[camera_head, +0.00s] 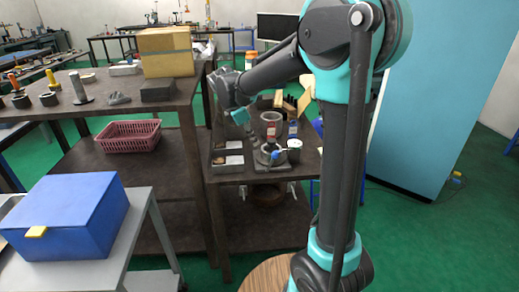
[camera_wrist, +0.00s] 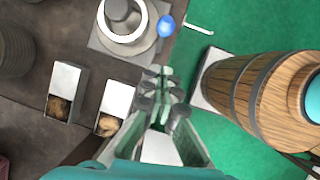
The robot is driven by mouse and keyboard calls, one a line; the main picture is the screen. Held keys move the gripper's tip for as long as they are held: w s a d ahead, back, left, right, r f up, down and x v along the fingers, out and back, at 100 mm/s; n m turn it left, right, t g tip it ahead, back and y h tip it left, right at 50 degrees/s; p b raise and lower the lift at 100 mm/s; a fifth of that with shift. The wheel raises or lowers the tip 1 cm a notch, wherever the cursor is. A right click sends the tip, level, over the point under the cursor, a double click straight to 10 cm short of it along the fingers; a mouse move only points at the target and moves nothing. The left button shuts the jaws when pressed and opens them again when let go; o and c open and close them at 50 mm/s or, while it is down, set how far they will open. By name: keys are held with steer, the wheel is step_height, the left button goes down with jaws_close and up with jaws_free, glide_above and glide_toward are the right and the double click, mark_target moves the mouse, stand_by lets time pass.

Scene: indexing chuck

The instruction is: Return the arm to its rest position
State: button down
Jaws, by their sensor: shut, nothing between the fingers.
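My gripper (camera_wrist: 164,92) is shut and empty in the wrist view, its fingers over the dark table edge and green floor. In the head view my gripper (camera_head: 241,117) hangs from the bent arm above the small dark table; its fingertips are too small to make out.
Two metal bins (camera_wrist: 66,80) (camera_wrist: 117,97) with brown pieces lie left of the fingers. Canisters (camera_head: 270,120) stand behind the chuck. A taller bench (camera_head: 190,100) with a cardboard box (camera_head: 165,52) is left of the arm.

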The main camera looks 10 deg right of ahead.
steer(key=v, duration=0.5)
steer(key=s+d+f+m+t+y, duration=0.1)
steer(key=s+d+f+m+y, duration=0.1)
steer(key=s+d+f+m, duration=0.4)
steer(key=s+d+f+m+t+y, duration=0.2)
steer(key=s+d+f+m, duration=0.4)
steer(key=s+f+m, duration=0.6)
steer(key=s+m, duration=0.1)
steer(key=s, duration=0.2)
steer(key=shift+d+f, duration=0.35)
steer(key=shift+f, duration=0.05)
steer(key=shift+s, duration=0.15)
